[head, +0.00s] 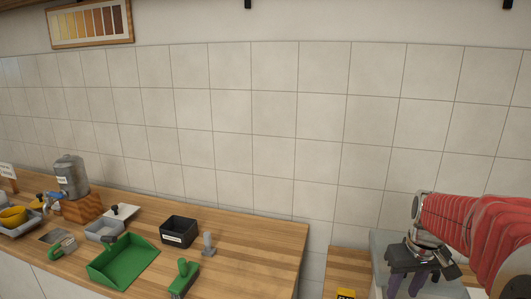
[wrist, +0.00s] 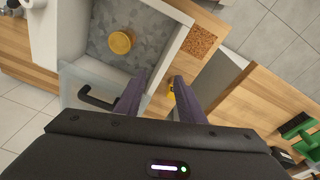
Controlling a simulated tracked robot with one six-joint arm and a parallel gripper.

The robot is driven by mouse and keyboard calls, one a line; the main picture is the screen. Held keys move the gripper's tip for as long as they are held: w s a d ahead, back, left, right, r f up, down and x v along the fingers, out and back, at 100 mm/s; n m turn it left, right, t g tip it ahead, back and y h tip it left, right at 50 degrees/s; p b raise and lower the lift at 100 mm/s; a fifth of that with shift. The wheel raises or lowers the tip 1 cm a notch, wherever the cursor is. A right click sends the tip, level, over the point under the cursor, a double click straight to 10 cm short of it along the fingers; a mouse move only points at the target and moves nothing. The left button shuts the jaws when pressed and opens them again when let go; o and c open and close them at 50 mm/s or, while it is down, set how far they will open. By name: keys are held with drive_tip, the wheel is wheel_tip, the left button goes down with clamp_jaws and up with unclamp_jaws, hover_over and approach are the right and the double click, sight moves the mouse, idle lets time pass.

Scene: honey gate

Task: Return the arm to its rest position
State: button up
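My arm, in a red ribbed sleeve (head: 465,222), reaches in from the right in the head view. My gripper (head: 407,288) points down at the lower right there, above a pale grey box-like thing (head: 455,288). In the wrist view my gripper's two purple-grey fingers (wrist: 158,80) stand apart. A yellow spot shows beyond the gap, by the right finger, and nothing is visibly held. A round yellow lid-like thing (wrist: 121,43) lies on the speckled grey floor of a white-walled box, ahead and left of the fingers. The fingertips in the head view are cut off by the frame.
A clear panel with a black handle (wrist: 97,98) is close to the left finger. A cork pad (wrist: 200,41) lies on wood beyond. The left counter holds a green dustpan (head: 123,262), green brush (head: 184,276), black bin (head: 178,231) and metal tank (head: 70,176). Tiled wall behind.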

drive_tip(key=s+a+r+t, duration=0.2)
drive_tip(key=s+a+r, duration=0.1)
drive_tip(key=s+a, duration=0.6)
drive_tip(key=s+a+r+t, duration=0.1)
drive_tip(key=s+a+r, duration=0.2)
drive_tip(key=s+a, duration=0.6)
drive_tip(key=shift+t, duration=0.4)
